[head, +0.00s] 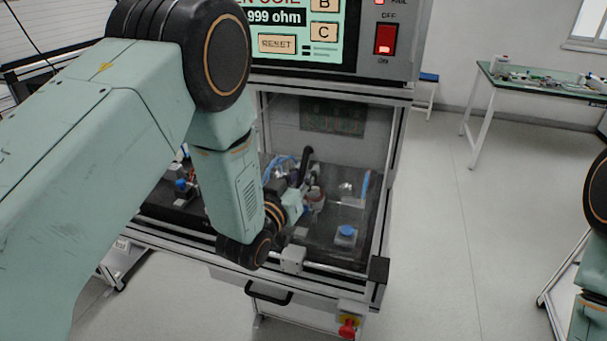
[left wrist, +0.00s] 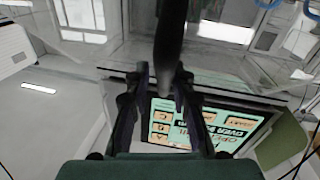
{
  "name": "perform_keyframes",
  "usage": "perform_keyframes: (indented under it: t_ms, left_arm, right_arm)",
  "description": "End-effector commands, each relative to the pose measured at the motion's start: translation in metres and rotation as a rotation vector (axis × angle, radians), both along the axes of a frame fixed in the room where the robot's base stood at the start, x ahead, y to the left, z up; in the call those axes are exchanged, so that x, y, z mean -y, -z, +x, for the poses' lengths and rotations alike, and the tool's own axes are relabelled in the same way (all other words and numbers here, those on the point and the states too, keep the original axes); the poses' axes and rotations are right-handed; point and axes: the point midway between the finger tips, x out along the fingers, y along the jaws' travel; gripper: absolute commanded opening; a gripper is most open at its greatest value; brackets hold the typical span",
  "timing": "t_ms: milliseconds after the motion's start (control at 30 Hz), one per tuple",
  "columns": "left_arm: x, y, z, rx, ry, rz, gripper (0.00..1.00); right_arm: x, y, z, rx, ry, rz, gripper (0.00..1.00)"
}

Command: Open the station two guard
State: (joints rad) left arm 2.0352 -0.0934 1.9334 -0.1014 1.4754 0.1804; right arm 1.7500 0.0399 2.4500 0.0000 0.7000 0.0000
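The test station (head: 385,190) has a framed, see-through front below its screen. My left arm reaches down in front of it, and my left gripper (head: 304,168) shows small and dark near the middle of the bay. In the left wrist view, the two fingers of my left gripper (left wrist: 162,75) stand on either side of a dark bar (left wrist: 170,35). The bar may be the guard's handle. I cannot tell whether the fingers press on it. The guard's position is unclear behind my arm. My right gripper is out of view.
Inside the bay are a blue-topped part (head: 346,231) and blue wires (head: 278,166). A black handle (head: 268,293) and a red knob (head: 348,328) are on the station's lower front. A green-topped table (head: 540,82) stands at back right. The floor between is clear.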

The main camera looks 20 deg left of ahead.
Motion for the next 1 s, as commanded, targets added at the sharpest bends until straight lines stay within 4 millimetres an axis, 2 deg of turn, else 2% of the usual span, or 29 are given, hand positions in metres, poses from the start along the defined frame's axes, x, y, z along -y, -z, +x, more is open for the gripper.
perform_keyframes:
  t_ms: [167, 267, 700, 833, 1000]
  left_arm:
    - [-0.001, 0.0, -0.003, 0.0, -0.001, 0.0, 0.23]
    - [-0.003, 0.001, -0.011, -0.002, -0.002, -0.001, 0.23]
    - [-0.018, 0.001, -0.093, -0.004, -0.002, -0.001, 0.23]
    - [-0.021, 0.001, -0.109, -0.002, -0.001, -0.001, 0.23]
    - [-0.023, 0.0, -0.117, 0.0, -0.001, -0.001, 0.23]
  right_arm:
    - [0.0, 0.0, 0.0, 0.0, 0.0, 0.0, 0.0]
    - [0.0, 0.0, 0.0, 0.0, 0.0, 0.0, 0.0]
    - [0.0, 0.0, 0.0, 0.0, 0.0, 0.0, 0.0]
    - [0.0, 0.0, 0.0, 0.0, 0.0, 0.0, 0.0]
    - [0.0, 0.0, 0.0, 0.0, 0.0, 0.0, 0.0]
